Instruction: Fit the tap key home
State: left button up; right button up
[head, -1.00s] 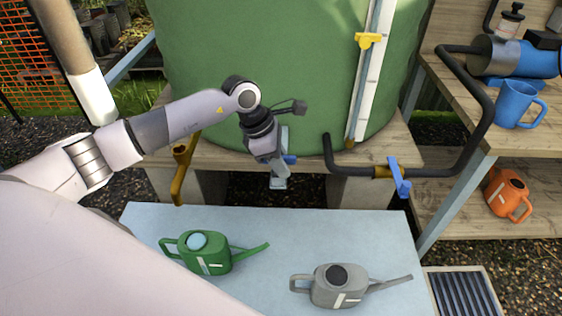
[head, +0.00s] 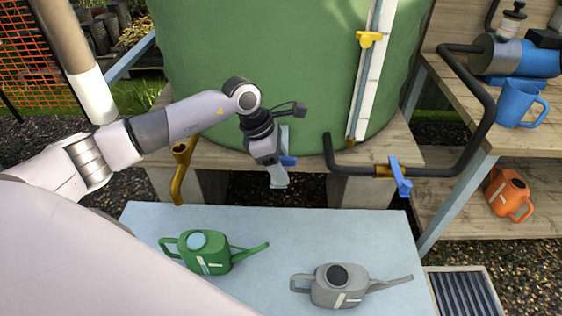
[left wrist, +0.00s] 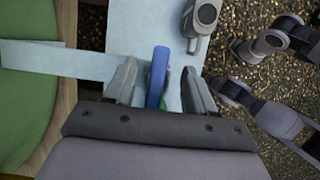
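A blue piece (head: 288,161), which looks like the tap key, shows beside my left gripper in the head view. In the left wrist view the blue piece (left wrist: 157,76) stands between the two fingers, with a gap on each side. My left gripper (head: 277,176) is open around it, in front of the green tank; its fingers (left wrist: 161,85) show apart in the wrist view. Another brass tap (head: 382,172) on the dark pipe carries a blue handle (head: 399,176).
A pale blue strip (left wrist: 60,62) juts past the bench edge near my left gripper. A pale blue table (head: 300,240) holds a green watering can (head: 205,252) and a grey one (head: 337,288). The green tank (head: 260,60) stands on a wooden bench (head: 225,158).

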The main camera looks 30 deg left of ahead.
pick_arm(q)
jog(key=shift+r, duration=0.1)
jog(key=shift+w+r, duration=0.1)
jog(key=shift+r, duration=0.05)
jog(key=v, duration=0.6)
jog(key=shift+a+r, duration=0.2)
jog(key=shift+r, duration=0.1)
pick_arm(e)
jog(key=shift+w+a+r, duration=0.25)
jog(key=shift+a+r, duration=0.15)
jog(key=shift+r, duration=0.35)
